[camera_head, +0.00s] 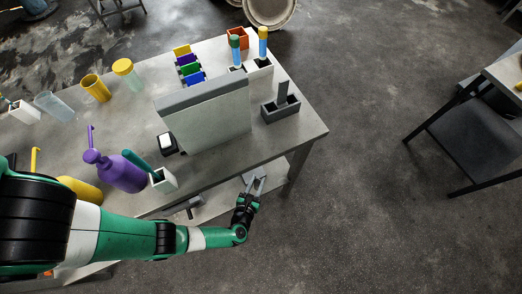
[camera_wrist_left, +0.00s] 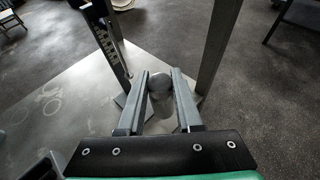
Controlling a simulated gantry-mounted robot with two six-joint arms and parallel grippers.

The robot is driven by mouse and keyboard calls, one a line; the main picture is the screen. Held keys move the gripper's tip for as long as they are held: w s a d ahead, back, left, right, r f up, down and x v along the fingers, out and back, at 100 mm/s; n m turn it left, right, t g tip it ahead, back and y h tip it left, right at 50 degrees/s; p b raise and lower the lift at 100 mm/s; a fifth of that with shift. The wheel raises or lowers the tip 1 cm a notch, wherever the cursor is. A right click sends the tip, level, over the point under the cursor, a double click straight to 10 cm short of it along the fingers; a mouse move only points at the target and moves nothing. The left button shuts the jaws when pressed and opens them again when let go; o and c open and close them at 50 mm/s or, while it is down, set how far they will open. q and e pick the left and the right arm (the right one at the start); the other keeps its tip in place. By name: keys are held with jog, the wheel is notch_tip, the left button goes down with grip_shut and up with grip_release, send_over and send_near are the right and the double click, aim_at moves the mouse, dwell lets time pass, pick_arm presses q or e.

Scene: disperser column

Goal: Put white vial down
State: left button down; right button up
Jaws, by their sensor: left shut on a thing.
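My left gripper (camera_head: 256,181) is beside the table's front right part, over a lower pale surface. In the left wrist view its two fingers (camera_wrist_left: 160,74) close around a pale grey-white rounded piece, which appears to be the white vial (camera_wrist_left: 161,90). The vial lies between the fingers, and its lower part is partly hidden and hard to make out. I cannot make out the vial in the head view. My right gripper is not in view.
Metal uprights (camera_wrist_left: 220,40) stand close on both sides of the fingers in the wrist view. The grey table (camera_head: 306,131) holds a large grey box (camera_head: 208,122), a purple pump bottle (camera_head: 122,172), a white holder (camera_head: 163,181) and a dark grey holder (camera_head: 281,111).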

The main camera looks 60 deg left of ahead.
pick_arm(q)
jog(key=s+a+f+b, duration=0.4)
jog(key=s+a+f, duration=0.2)
jog(key=s+a, duration=0.1)
jog(key=d+f+b+x, duration=0.1)
jog(key=f+b+x, duration=0.2)
jog(key=b+x, duration=0.7)
jog(key=x, duration=0.5)
jog(key=shift+d, duration=0.2)
jog(key=f+b, duration=0.2)
jog(key=f, duration=0.1)
jog(key=f+b, duration=0.1)
jog(key=b, duration=0.1)
jog(key=shift+w+a+f, duration=0.2)
jog(key=shift+w+a, duration=0.05)
jog(key=shift+w, duration=0.1)
jog(key=shift+d+r, duration=0.1)
jog(key=shift+r, duration=0.1)
jog(key=c, duration=0.6)
grip_release()
jog(key=shift+f, duration=0.15)
